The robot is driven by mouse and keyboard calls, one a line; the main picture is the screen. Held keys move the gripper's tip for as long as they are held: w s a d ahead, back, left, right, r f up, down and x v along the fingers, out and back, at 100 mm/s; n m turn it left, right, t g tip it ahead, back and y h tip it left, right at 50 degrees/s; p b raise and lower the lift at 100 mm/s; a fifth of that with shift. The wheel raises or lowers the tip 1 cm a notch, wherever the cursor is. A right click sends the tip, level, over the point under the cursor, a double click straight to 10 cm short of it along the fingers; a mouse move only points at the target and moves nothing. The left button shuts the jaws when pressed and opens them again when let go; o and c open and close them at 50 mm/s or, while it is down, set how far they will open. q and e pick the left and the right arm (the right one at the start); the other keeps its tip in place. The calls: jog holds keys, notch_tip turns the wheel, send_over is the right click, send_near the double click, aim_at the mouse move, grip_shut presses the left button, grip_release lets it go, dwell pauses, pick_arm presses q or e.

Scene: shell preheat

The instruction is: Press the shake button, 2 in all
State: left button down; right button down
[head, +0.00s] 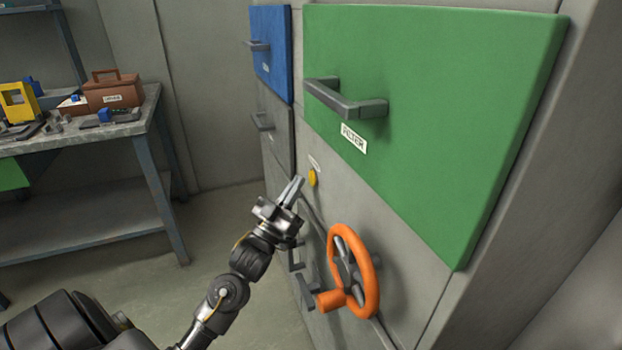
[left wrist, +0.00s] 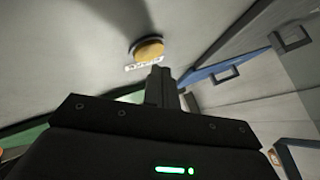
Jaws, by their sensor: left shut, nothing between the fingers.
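The shake button is a small round yellow button (head: 313,178) on the grey cabinet front, under the green panel, with a small white label above it. It also shows in the left wrist view as a yellow disc (left wrist: 149,49) with the label beside it. My left gripper (head: 297,182) is shut and empty, its fingertips just left of the button in the head view. In the left wrist view the fingertips (left wrist: 158,70) appear close to the label, and a gap to the button seems to show. My right gripper is not in view.
An orange handwheel (head: 372,285) sticks out below the button. A green panel marked FILTER (head: 440,90) with a grey handle (head: 345,101) is above. A blue drawer (head: 270,65) is further left. A workbench (head: 80,138) with a brown toolbox (head: 110,93) stands at left.

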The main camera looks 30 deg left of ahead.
pick_arm(q)
jog(key=shift+w+d, duration=0.1)
jog(key=shift+w, duration=0.05)
jog(key=shift+w+d, duration=0.15)
jog(key=shift+w, duration=0.05)
jog(key=shift+w+d+p, duration=0.25)
jog(key=shift+w+p, duration=0.1)
dwell(0.9)
dwell(0.3)
jog(key=shift+s+a+p, duration=0.3)
jog(key=shift+s+a, duration=0.2)
jog(key=shift+s, duration=0.2)
